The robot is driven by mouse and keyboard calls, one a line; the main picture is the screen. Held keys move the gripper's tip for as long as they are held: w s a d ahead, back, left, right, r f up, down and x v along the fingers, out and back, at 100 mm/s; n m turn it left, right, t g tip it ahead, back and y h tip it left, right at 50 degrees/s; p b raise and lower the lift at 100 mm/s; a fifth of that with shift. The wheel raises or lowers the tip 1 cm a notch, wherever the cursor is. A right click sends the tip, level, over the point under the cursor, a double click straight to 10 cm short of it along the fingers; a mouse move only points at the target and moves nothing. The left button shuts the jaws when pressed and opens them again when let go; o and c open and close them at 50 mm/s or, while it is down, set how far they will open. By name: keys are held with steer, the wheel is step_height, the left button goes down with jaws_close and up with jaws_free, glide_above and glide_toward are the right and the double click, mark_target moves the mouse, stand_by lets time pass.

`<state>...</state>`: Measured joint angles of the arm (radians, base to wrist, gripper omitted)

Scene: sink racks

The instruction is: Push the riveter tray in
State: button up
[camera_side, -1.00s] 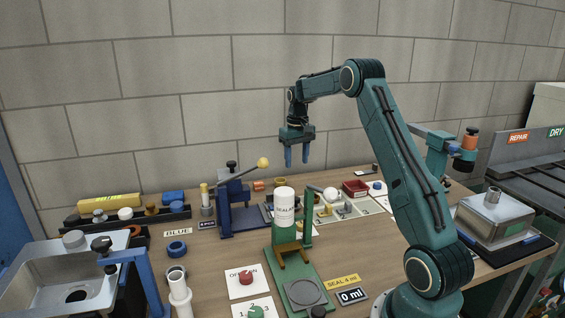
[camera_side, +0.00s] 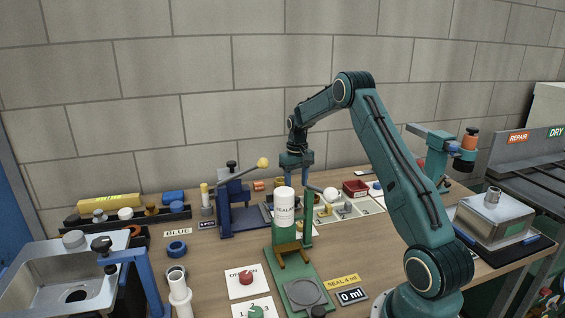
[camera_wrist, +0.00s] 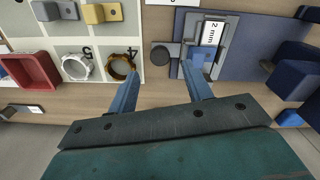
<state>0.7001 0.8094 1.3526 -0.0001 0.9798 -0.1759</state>
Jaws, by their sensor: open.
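The riveter (camera_side: 232,205) is a dark blue press with a long lever ending in a yellow knob, at the centre left of the bench in the side view. Its grey tray (camera_wrist: 222,62), with a "2 mm" label, shows in the wrist view on the blue riveter base (camera_wrist: 262,45) and projects from it. My gripper (camera_wrist: 163,70) is open and empty; its right finger is close to the tray's round-knobbed end. In the side view my gripper (camera_side: 295,182) points down behind the white sealant bottle, and its fingertips are partly hidden. I cannot tell whether it touches the tray.
The white sealant bottle (camera_side: 285,207) on its green stand is in front of my gripper. A numbered parts board (camera_wrist: 100,45) with rings lies beside the tray, with a red bin (camera_wrist: 30,72) beyond. Bare wood (camera_wrist: 85,98) shows in front of the board.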

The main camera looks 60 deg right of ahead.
mark_target(296, 198)
steer(key=shift+f, duration=2.6)
jaws_close()
steer(key=shift+a, duration=0.1)
